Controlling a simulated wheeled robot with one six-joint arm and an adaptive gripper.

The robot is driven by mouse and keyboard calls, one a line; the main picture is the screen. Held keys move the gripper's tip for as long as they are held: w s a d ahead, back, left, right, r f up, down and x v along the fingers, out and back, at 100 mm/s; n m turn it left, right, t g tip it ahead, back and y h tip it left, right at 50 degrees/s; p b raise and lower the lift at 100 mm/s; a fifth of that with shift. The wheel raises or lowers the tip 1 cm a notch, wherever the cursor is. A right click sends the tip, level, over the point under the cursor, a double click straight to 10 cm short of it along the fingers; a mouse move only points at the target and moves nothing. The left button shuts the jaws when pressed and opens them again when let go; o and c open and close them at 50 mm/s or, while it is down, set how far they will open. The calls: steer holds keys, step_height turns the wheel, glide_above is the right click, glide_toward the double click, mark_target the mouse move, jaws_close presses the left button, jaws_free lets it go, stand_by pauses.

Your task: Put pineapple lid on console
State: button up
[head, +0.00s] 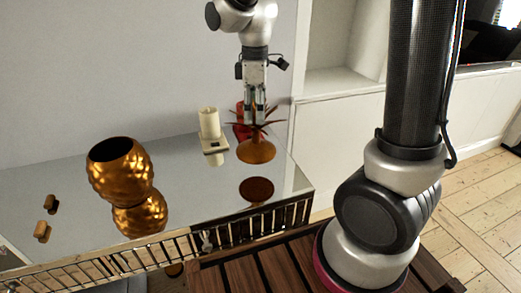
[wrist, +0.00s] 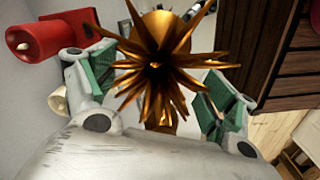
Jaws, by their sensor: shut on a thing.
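The pineapple lid (head: 256,152) is an orange-gold dome with spiky leaves on top. My gripper (head: 255,112) points down, with its fingers shut on the leaf crown. In the wrist view the gold spikes (wrist: 158,72) fan out between the two green-padded fingers. The lid hangs upright over the right part of the mirror-topped console (head: 195,200). A small gap between the lid and its reflection suggests that it is just above the surface. The gold pineapple pot (head: 120,168) stands open, without a lid, on the left part of the console.
A cream candle (head: 209,123) on a square holder stands behind and left of the lid. A red object (head: 241,118) is close behind it, also in the wrist view (wrist: 45,35). Two small brown pieces (head: 46,217) lie far left. The console's middle is clear; a railing (head: 262,224) runs below its front edge.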

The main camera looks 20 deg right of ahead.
mark_target(256, 131)
step_height(256, 131, down, 7)
steer(key=shift+f, duration=0.2)
stand_by(0.3)
steer(key=o, duration=1.3)
steer(key=shift+o, duration=0.2)
